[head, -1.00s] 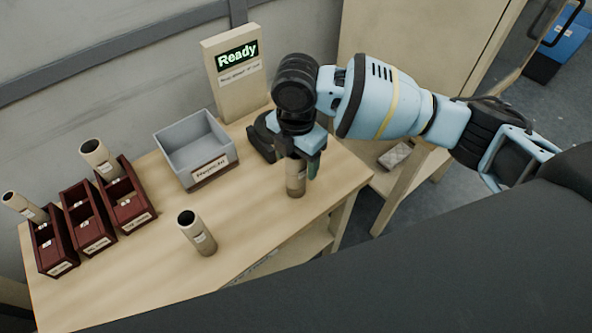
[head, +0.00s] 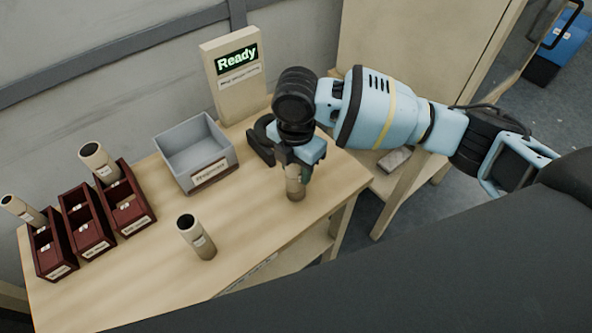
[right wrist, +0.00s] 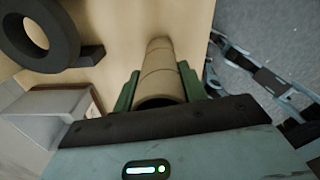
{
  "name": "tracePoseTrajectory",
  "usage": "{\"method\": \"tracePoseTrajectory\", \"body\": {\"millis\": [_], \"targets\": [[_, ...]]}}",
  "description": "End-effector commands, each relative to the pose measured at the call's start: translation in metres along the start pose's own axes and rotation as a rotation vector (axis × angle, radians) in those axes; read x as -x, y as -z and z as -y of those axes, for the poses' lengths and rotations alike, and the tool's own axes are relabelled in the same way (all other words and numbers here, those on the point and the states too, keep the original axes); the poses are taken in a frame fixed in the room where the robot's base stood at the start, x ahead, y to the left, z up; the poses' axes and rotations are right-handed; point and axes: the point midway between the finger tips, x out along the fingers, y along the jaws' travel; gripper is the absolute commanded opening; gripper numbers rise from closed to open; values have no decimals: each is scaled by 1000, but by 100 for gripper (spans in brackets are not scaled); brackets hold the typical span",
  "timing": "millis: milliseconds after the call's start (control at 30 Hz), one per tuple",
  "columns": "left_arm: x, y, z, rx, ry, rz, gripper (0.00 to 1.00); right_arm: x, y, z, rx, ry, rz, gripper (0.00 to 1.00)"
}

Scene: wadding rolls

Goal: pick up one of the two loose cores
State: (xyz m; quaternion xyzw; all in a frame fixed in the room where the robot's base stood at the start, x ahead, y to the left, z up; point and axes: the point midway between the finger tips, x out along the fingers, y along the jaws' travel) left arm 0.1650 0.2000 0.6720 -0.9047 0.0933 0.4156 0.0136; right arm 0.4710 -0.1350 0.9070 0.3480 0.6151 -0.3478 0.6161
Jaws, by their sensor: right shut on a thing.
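Two tan tubular cores stand apart on the table. One loose core (head: 197,238) stands upright near the table's front edge, left of my right gripper. The other core (head: 295,186) stands near the table's right end, its upper part hidden by my right gripper (head: 297,168). My right gripper is shut on that core from above. In the right wrist view the held core (right wrist: 160,75) lies between the two green fingers (right wrist: 160,90). It looks still upright on the table. My left gripper is out of view.
Dark red bins (head: 86,224) stand at the left; two hold upright cores (head: 97,160) (head: 22,211). A grey tray (head: 212,180) and a "Ready" sign (head: 233,90) stand at the back. A black curved object (head: 260,143) is close beside my gripper. The table's middle is clear.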

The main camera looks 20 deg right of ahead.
Motion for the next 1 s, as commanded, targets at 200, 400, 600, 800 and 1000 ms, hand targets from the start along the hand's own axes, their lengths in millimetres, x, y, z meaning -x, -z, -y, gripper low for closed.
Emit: {"method": "tracePoseTrajectory", "body": {"millis": [200, 400, 600, 800, 1000], "targets": [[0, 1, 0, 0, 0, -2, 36, 8, 0, 0, 1, -1, 0, 19], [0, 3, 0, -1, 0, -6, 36, 34, 0, -1, 1, -4, 0, 19], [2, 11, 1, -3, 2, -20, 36, 40, 14, 35, 4, -1, 0, 19], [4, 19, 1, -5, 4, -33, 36, 45, 33, 81, 3, -1, 0, 19], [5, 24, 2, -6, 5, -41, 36, 48, 48, 118, 2, 0, 0, 19]]}}
